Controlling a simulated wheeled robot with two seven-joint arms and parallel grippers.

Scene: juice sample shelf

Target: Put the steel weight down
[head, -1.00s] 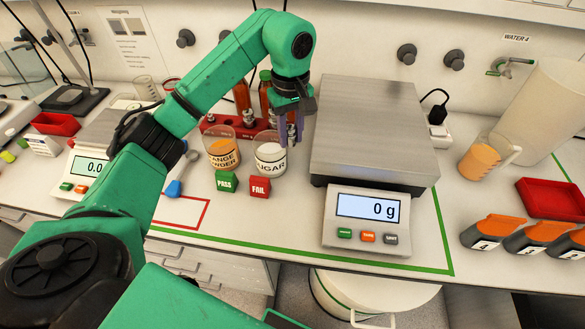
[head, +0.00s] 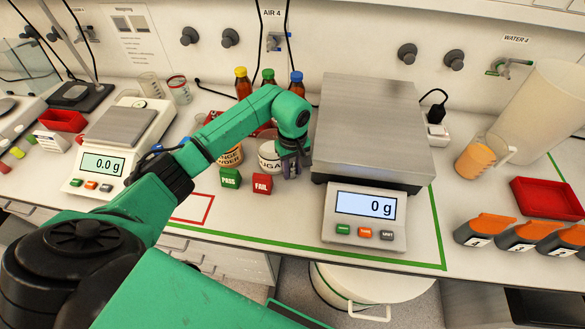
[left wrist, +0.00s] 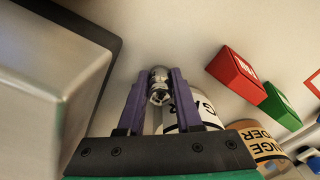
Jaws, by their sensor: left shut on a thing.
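My left gripper (head: 289,172) is low over the bench, between the sugar beaker (head: 270,160) and the large scale (head: 368,125). In the left wrist view its purple fingers (left wrist: 160,92) are shut on the shiny steel weight (left wrist: 159,84). In the head view the weight is hidden by the fingers or too small to make out. I cannot tell whether its base touches the bench. The large scale reads 0 g. My right gripper is not in view.
The green PASS block (head: 230,178) and red FAIL block (head: 262,184) stand in front of the beakers. Bottles (head: 243,83) stand behind my arm. A small scale (head: 100,163) reads 0.0 g at left. Bare bench lies in front of the gripper.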

